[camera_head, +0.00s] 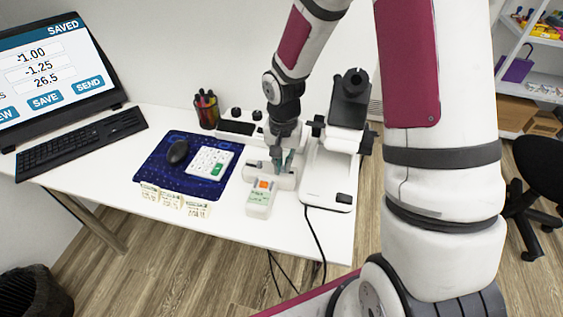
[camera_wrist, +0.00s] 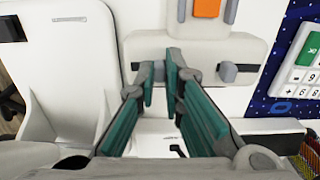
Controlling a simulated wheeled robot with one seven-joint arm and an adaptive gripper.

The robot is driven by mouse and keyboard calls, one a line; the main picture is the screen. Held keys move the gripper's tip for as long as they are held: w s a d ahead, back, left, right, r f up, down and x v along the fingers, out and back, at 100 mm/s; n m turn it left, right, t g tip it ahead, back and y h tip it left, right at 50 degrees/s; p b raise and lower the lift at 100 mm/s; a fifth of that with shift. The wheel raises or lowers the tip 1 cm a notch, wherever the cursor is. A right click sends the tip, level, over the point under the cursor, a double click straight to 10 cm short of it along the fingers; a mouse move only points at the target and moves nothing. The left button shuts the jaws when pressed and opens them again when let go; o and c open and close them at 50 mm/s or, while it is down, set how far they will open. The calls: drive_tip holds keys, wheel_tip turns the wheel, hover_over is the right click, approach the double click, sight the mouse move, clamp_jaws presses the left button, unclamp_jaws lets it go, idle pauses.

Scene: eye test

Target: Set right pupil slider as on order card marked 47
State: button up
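A white pupil device (camera_head: 256,170) with a slotted front stands on the desk; it also shows in the wrist view (camera_wrist: 205,50). My gripper (camera_head: 282,163) points down at its right part. In the wrist view, the teal fingers of my gripper (camera_wrist: 159,75) are close together about a small grey slider knob (camera_wrist: 159,71), mostly hidden by them; they seem to touch both its sides. A second grey knob (camera_wrist: 228,73) stands free beside them. Order cards (camera_head: 171,199) lie along the desk's front edge; their print is too small to read.
A handheld unit with an orange button (camera_head: 262,196) lies before the device. A white optical instrument (camera_head: 330,175) stands close on the right. A keypad (camera_head: 208,163) and mouse (camera_head: 178,151) rest on a blue mat (camera_head: 152,167) at left. The monitor (camera_head: 50,70) reads SAVED.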

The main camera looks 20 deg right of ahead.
sight(283, 166)
drive_tip(key=o, duration=0.4)
wheel_tip(283, 166, up, 12)
idle(0.5)
drive_tip(key=shift+w, duration=0.1)
idle(0.3)
